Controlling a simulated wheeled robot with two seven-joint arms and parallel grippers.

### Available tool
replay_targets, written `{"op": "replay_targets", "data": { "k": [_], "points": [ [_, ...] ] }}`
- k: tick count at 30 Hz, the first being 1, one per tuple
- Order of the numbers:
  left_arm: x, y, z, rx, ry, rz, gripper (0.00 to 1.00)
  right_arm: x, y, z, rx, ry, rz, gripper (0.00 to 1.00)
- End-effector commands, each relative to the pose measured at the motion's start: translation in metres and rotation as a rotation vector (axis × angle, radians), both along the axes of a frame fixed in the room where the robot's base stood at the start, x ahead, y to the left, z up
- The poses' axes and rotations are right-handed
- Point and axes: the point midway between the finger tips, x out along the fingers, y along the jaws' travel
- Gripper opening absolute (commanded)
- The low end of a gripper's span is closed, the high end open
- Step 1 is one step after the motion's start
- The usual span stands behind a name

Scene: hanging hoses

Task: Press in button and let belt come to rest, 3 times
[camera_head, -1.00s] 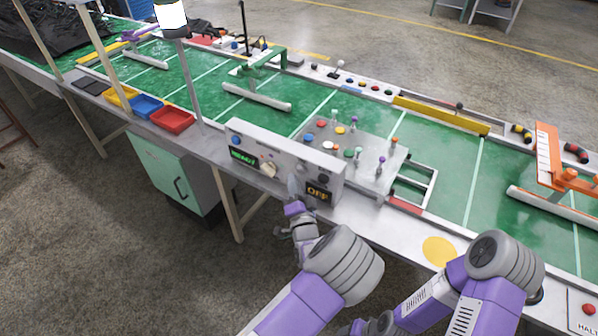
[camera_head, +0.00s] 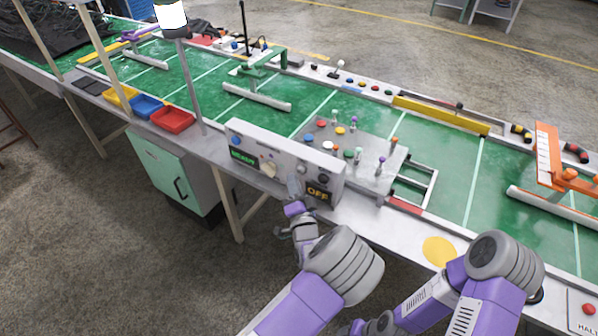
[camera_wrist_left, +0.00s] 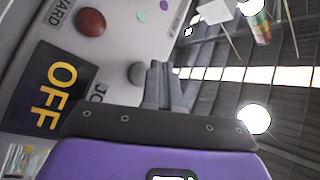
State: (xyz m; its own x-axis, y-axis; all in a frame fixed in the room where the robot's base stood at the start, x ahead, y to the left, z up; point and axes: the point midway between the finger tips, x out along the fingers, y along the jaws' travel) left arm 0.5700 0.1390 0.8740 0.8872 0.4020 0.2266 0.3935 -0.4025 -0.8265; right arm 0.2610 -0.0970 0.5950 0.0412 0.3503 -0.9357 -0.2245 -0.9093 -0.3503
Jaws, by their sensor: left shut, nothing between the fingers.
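A grey control panel (camera_head: 284,160) stands at the belt's near edge with a green READY display (camera_head: 243,158), a pale knob (camera_head: 268,169) and a dark OFF display (camera_head: 318,193). The OFF display also shows in the left wrist view (camera_wrist_left: 55,88). There, a red button (camera_wrist_left: 90,22) and a small grey button (camera_wrist_left: 137,73), by a partly hidden label starting "JO", sit on the panel face. My left gripper (camera_head: 293,188) is shut and empty, close to the panel; its fingertips (camera_wrist_left: 162,72) appear beside the grey button, contact unclear. The green belt (camera_head: 440,160) lies behind.
A plate with several coloured knobs (camera_head: 372,172) lies behind the panel. Red (camera_head: 172,120), blue (camera_head: 147,106) and yellow (camera_head: 120,96) bins stand left of it. A lamp post (camera_head: 190,80) rises nearby. My right arm is at lower right, its gripper out of sight.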

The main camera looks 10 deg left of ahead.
Motion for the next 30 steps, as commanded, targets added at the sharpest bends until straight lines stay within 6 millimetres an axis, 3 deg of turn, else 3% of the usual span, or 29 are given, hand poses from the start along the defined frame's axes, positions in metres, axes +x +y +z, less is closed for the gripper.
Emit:
{"op": "replay_targets", "data": {
  "k": [30],
  "points": [
    [0.0081, -0.0027, 0.0, 0.0, 0.0, 0.001, 0.0, 0.0, 0.0, -0.0028, 0.0, 0.0, 0.0, 0.59]
  ]
}}
